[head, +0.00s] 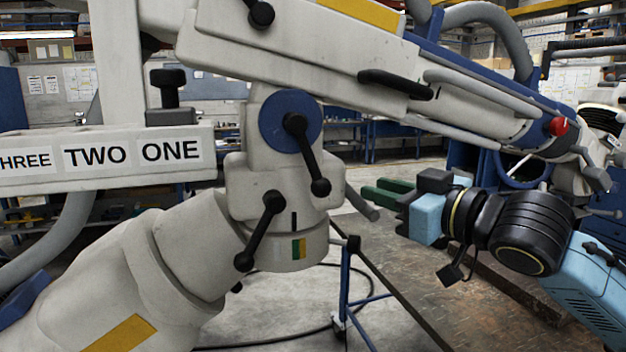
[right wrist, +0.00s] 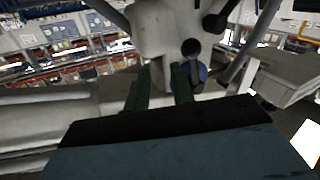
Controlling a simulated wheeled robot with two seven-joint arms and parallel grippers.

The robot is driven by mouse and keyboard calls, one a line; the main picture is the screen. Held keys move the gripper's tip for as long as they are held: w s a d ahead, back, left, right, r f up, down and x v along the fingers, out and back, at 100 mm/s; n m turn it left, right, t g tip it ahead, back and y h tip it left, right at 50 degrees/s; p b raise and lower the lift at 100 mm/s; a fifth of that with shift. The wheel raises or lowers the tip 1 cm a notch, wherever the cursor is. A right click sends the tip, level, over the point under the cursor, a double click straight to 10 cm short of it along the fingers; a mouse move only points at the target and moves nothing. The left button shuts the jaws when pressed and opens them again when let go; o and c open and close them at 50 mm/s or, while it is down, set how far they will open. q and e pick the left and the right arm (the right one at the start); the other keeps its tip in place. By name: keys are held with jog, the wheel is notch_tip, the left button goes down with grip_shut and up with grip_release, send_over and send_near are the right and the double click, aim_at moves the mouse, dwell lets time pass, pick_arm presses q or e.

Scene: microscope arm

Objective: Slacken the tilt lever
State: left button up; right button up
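The pale microscope arm joint (head: 278,190) fills the middle of the head view. A black ball-ended lever (head: 308,155) slants down to the right across its blue disc (head: 279,112). No label shows which is the tilt lever. My right gripper (head: 371,189) has green fingers, stands right of the joint and points left at it, clear of both levers. In the right wrist view its fingers (right wrist: 162,68) are apart, with nothing held. My left gripper is out of view.
A beam labelled THREE TWO ONE (head: 105,157) lies to the left. A long pale arm with a black handle (head: 395,84) and red knob (head: 557,126) passes overhead. A pale rod (head: 360,203) and blue stand (head: 348,285) are near the joint.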

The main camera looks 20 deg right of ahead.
jog(key=n+y, duration=0.1)
jog(key=n, duration=0.1)
send_near(318, 170)
jog(key=shift+g, duration=0.3)
jog(key=x, duration=0.5)
jog(key=p+x, duration=0.1)
jog(key=x, duration=0.5)
jog(key=shift+r+p, duration=0.25)
jog(key=shift+p, duration=0.05)
grip_shut()
